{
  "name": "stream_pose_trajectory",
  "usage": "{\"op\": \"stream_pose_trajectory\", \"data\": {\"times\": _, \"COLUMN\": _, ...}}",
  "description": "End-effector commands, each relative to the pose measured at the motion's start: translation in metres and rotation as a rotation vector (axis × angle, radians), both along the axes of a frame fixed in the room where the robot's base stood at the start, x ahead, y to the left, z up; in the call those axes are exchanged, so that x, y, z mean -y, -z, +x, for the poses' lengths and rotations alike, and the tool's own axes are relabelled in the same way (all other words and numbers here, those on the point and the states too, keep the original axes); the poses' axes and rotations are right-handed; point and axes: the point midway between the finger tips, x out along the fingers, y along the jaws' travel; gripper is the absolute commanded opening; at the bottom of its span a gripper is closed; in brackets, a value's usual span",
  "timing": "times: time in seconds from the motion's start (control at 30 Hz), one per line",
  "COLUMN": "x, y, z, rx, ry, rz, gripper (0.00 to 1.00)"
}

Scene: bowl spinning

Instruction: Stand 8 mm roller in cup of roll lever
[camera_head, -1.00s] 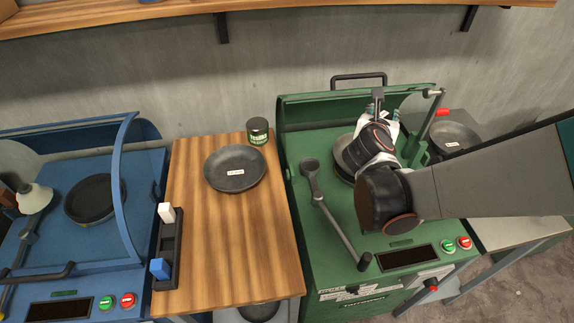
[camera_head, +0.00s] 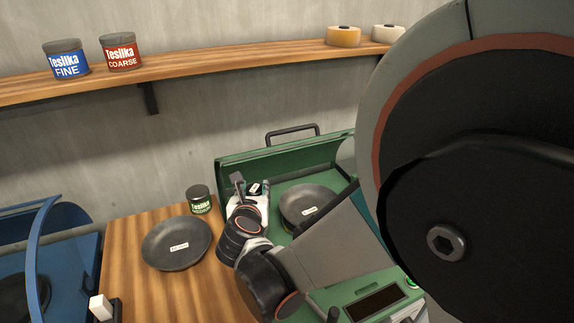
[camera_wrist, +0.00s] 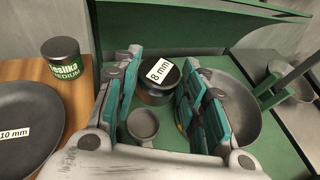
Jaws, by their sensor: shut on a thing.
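The 8 mm roller (camera_wrist: 155,92) is a dark cylinder with a white "8 mm" label on top. My gripper (camera_wrist: 158,85) is shut on it, a teal-padded finger on each side. The grey round cup of the roll lever (camera_wrist: 143,124) shows just below the roller in the wrist view, over the green machine. I cannot tell the height between roller and cup. In the head view my gripper (camera_head: 250,188) is at the left side of the green machine, with the roller's label (camera_head: 255,188) between the fingers. My arm hides the lever there.
A dark dish (camera_head: 308,204) lies on the green machine (camera_head: 340,298), right of my gripper. Another dark dish (camera_head: 176,243) and a Teslika tin (camera_head: 199,200) stand on the wooden table (camera_head: 125,235). The raised green cover (camera_head: 240,167) is behind. A blue machine (camera_head: 62,250) stands left.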

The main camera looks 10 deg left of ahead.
Motion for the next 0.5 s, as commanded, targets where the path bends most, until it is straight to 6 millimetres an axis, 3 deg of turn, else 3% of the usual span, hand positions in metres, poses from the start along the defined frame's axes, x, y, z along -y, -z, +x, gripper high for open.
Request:
{"op": "stream_pose_trajectory", "data": {"times": 0.03, "x": 0.000, "y": 0.017, "z": 0.000, "rx": 0.001, "ry": 0.000, "rz": -0.001, "gripper": 0.00}}
{"op": "stream_pose_trajectory", "data": {"times": 0.2, "x": 0.000, "y": 0.048, "z": 0.000, "rx": 0.001, "ry": 0.000, "rz": -0.001, "gripper": 0.00}}
{"op": "stream_pose_trajectory", "data": {"times": 0.5, "x": 0.000, "y": 0.067, "z": 0.000, "rx": 0.001, "ry": 0.000, "rz": -0.001, "gripper": 0.00}}
